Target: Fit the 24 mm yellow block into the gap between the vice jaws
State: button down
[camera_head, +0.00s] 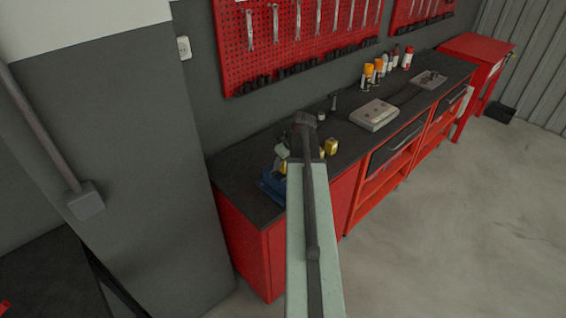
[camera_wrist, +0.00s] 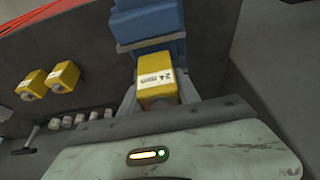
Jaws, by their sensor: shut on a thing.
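The yellow block marked 24 (camera_wrist: 155,75) is held between the two grey fingers of my gripper (camera_wrist: 158,92) in the wrist view. The blue vice (camera_wrist: 150,22) stands just beyond the block, with a grey jaw edge (camera_wrist: 152,43) close to the block's far end. I cannot tell whether the block touches the vice or sits in its gap. In the head view the vice (camera_head: 270,184) is at the bench's near left end, partly hidden by my arm. A bit of yellow shows beside the vice there, and my fingers are mostly hidden.
Two other yellow blocks (camera_wrist: 65,76) (camera_wrist: 32,85) stand left of my gripper in the wrist view, near several small grey cylinders (camera_wrist: 82,119). On the dark bench (camera_head: 240,166), a grey box (camera_head: 374,115) and spray cans (camera_head: 368,76) stand farther right.

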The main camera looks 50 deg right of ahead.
jog(key=shift+s+f+b, duration=0.1)
jog(key=shift+f+b, duration=0.45)
jog(key=shift+f, duration=0.05)
dwell(0.3)
jog(key=c, duration=0.8)
grip_release()
jog(key=shift+a, duration=0.1)
jog(key=shift+c, duration=0.4)
jog(key=shift+o, duration=0.8)
jog(key=shift+r, duration=0.1)
jog(key=shift+r+p, duration=0.5)
jog(key=shift+p, duration=0.15)
notch_tip(320, 180, up, 6)
jog(key=p, duration=0.6)
jog(key=shift+f, duration=0.1)
